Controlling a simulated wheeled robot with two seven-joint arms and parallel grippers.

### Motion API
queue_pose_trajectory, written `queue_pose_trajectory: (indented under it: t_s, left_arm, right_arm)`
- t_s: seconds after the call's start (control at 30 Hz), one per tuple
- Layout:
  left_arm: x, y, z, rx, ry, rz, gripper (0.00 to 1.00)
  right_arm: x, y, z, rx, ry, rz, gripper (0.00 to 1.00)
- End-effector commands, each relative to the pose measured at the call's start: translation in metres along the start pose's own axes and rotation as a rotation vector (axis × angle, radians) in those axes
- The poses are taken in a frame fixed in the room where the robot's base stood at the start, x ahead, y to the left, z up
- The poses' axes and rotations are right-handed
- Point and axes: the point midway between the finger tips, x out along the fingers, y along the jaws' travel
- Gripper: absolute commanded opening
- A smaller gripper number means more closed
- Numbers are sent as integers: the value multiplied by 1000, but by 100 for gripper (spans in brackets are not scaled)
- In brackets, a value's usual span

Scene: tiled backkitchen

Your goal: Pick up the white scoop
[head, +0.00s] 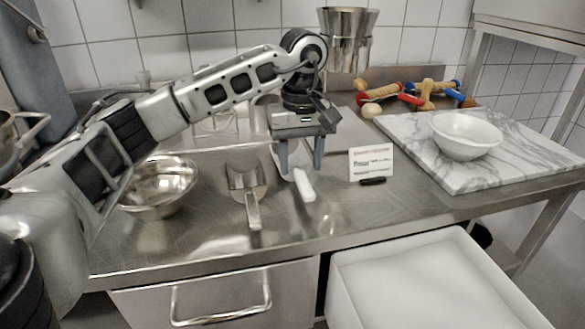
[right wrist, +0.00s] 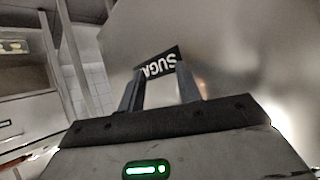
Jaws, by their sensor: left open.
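The white scoop (head: 304,186) lies on the steel counter, its handle pointing toward the front edge. Its head lies behind the handle and is partly hidden by my left gripper. My left gripper (head: 301,172) points down with its two fingers apart, over the scoop around the back of the handle. I cannot tell whether the fingers touch it. My right gripper (right wrist: 160,88) shows only in the right wrist view, with its fingers apart. A black label reading "SUGA" (right wrist: 158,64) shows upside down beyond its fingertips.
A metal scoop (head: 246,184) lies left of the white scoop, beside a steel bowl (head: 160,188). A small card (head: 371,163) stands to the right. A marble board (head: 405,135) bears a white bowl (head: 466,135). A white bin (head: 345,290) sits below the counter's front.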

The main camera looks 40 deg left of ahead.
Motion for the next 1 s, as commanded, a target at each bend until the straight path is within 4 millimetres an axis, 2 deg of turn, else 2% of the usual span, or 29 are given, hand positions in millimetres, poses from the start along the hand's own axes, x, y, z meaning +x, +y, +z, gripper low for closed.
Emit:
queue_pose_trajectory:
  t_s: [0.37,0.67,0.83,0.87,1.0]
  left_arm:
    - [47,4,0,-1,-2,-2,47]
    - [53,4,0,-1,0,0,47]
    - [52,4,0,-1,0,0,3]
    - [52,4,0,-1,0,0,0]
    - [52,4,0,-1,0,1,0]
  right_arm:
    - [-1,0,4,-2,-22,6,34]
    - [-1,1,6,-7,-25,7,34]
    - [-1,2,5,-10,-23,6,34]
    - [-2,2,5,-10,-23,6,34]
    - [-2,2,4,-11,-20,6,34]
